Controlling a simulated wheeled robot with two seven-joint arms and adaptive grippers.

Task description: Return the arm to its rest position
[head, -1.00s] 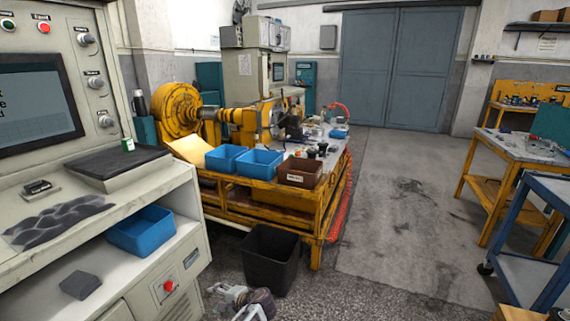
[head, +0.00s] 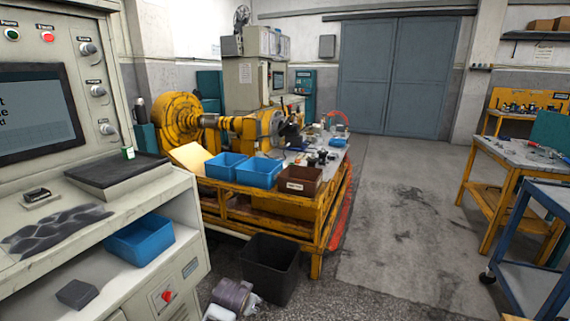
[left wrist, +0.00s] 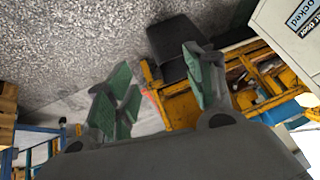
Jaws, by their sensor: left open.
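My left gripper (left wrist: 158,65) shows in the left wrist view. The floor, a black bin and part of a yellow bench lie beyond the fingers, with no contact visible. In the head view, a grey and white part of my arm (head: 232,296) shows at the bottom edge, in front of the black bin (head: 270,268). The left fingers cannot be made out there. My right gripper is in neither view.
A control cabinet (head: 150,205) with a shelf and a blue bin (head: 139,236) stands at the left. The yellow bench (head: 318,235) carries blue boxes and a brown box. A blue cart (head: 537,240) is at the right. The floor between (head: 400,245) is clear.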

